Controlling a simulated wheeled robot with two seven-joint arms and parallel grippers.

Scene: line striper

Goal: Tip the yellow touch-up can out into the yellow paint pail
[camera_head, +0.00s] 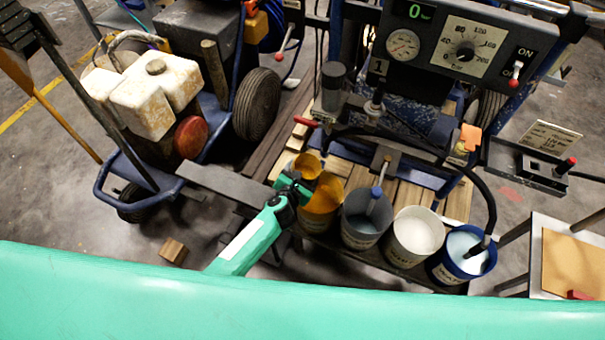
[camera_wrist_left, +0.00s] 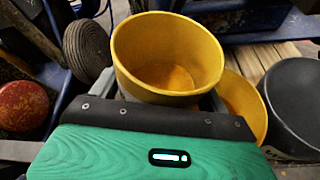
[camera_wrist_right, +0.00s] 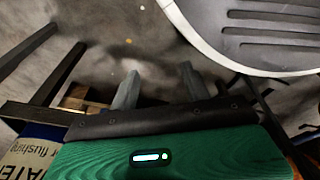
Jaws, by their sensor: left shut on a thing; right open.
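The yellow touch-up can (camera_head: 307,164) is held in my left gripper (camera_head: 293,188), above the left rim of the yellow paint pail (camera_head: 319,208). In the left wrist view the can (camera_wrist_left: 165,88) shows its open mouth, with a darker yellow-orange layer at its bottom. It looks about upright; a slight tilt is hard to tell. The yellow pail (camera_wrist_left: 243,103) shows behind and to its right, partly hidden by the can. My right gripper (camera_wrist_right: 158,85) is open and empty in the right wrist view, over the floor; it is not seen in the head view.
A grey pail (camera_head: 357,228), a white pail (camera_head: 409,250) and a blue pail (camera_head: 450,270) stand right of the yellow pail on the wooden slats. A black hose (camera_head: 490,200) curves into the blue pail. The gauge panel (camera_head: 450,50) is behind. A side table (camera_head: 575,262) stands right.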

